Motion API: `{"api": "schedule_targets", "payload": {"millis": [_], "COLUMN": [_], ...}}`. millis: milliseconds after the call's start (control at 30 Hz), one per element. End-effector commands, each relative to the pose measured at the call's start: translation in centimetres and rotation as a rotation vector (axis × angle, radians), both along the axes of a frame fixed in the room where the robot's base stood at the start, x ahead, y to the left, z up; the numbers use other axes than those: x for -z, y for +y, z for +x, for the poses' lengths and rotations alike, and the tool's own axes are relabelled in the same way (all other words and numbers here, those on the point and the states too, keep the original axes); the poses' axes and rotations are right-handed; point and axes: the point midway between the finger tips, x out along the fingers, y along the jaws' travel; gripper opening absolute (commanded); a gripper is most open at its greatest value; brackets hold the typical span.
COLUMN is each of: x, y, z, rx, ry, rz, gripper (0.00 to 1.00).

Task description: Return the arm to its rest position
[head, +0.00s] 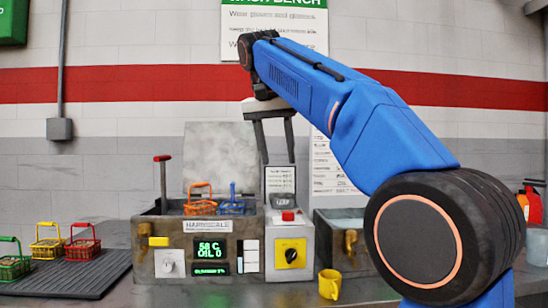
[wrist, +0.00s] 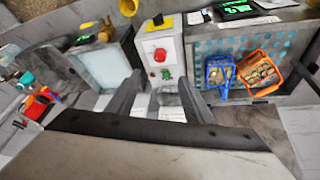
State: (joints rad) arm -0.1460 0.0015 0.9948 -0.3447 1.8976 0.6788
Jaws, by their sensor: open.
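My blue arm (head: 330,105) reaches up and to the left across the head view from its large dark joint at lower right. My gripper (head: 277,158) points down above the control box, in front of the wall. Its two grey fingers are apart with nothing between them. In the wrist view my gripper (wrist: 158,92) also shows open and empty, with the control box (wrist: 170,48) and its red button beyond the fingers.
An orange basket (head: 200,207) and a blue basket (head: 232,206) sit in the left tank (head: 150,228), its grey lid raised behind. A right basin (head: 335,225) has a brass tap. Yellow mug (head: 329,283) stands in front. Several baskets rest on a dark mat (head: 75,272) at left.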

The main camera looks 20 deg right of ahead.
Motion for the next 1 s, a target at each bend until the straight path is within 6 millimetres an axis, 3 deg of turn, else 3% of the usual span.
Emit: {"api": "schedule_targets", "payload": {"millis": [367, 567, 767, 1000], "x": [0.1, 2.0, 6.6, 14.6], "y": [0.0, -0.3, -0.7, -0.8], "z": [-0.1, -1.4, -4.2, -8.8], "rx": [-0.003, -0.062, -0.182, -0.337], "ry": [0.000, 0.006, 0.016, 0.019], "rz": [0.000, -0.002, -0.002, 0.008], "gripper": [0.47, 0.47, 0.47, 0.47]}}
